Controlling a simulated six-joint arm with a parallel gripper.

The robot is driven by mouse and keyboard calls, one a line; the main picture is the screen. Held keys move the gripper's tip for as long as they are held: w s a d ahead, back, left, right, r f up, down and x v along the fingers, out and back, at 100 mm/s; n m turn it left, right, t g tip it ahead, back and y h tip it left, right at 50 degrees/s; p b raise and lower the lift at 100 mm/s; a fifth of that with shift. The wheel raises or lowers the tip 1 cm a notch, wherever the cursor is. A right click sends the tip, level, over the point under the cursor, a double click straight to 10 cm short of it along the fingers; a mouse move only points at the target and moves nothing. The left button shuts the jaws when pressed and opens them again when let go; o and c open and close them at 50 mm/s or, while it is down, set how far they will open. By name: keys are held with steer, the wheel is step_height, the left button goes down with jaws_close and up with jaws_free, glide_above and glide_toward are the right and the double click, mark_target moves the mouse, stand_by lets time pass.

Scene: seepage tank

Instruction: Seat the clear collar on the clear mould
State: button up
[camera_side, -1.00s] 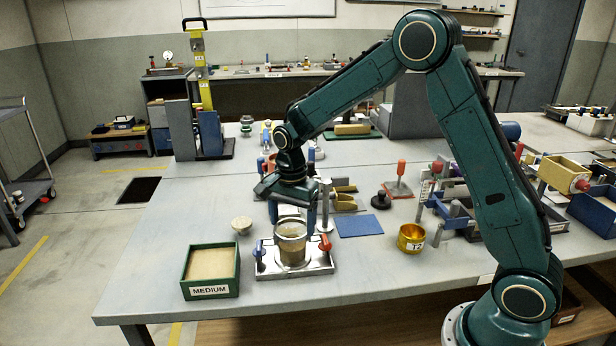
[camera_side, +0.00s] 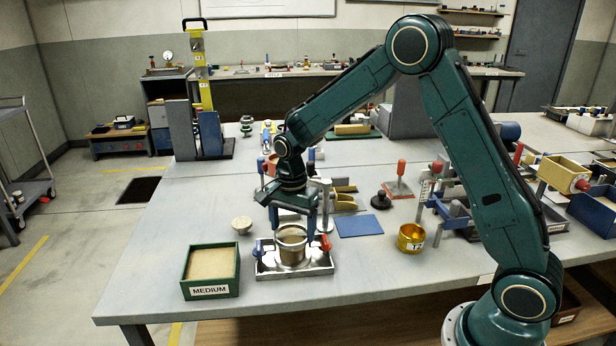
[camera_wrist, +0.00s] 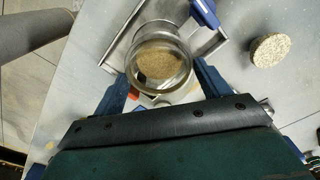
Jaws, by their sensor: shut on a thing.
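The clear collar (camera_side: 292,231) is a see-through ring; it also shows in the wrist view (camera_wrist: 160,42). My gripper (camera_side: 292,229) points down with its blue fingers on either side of the collar, shut on it. The clear mould (camera_side: 291,256) stands upright below, filled with brown sand and set in a metal base plate (camera_side: 318,267). The collar looks in line over the mould and at or very near its top; I cannot tell whether it is fully down. In the wrist view my gripper's fingers (camera_wrist: 161,86) flank the collar, and sand shows through it.
A blue clamp (camera_side: 258,248) and a red clamp (camera_side: 325,243) flank the mould. A green MEDIUM box (camera_side: 210,291) stands left, with a speckled disc (camera_side: 242,224) behind it. A blue mat (camera_side: 359,225) and gold cup (camera_side: 411,237) lie right.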

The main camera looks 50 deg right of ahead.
steer(key=shift+f, duration=0.6)
steer(key=o, duration=1.1)
step_height(320, 180, up, 14)
steer(key=shift+f, duration=0.1)
stand_by(0.3)
steer(key=s+a+r+n+t, duration=0.1)
steer(key=s+r+n, duration=0.3)
steer(key=s, duration=0.3)
steer(key=s+r+n+t, duration=0.2)
steer(key=s+r+n, duration=0.2)
steer(key=s, duration=0.2)
steer(key=s+f+n+t, duration=0.1)
steer(key=s+n, duration=0.6)
steer(key=s, duration=0.7)
steer(key=shift+s+a+n+t, duration=0.3)
steer(key=shift+a+n+t, duration=0.1)
steer(key=shift+t, duration=0.4)
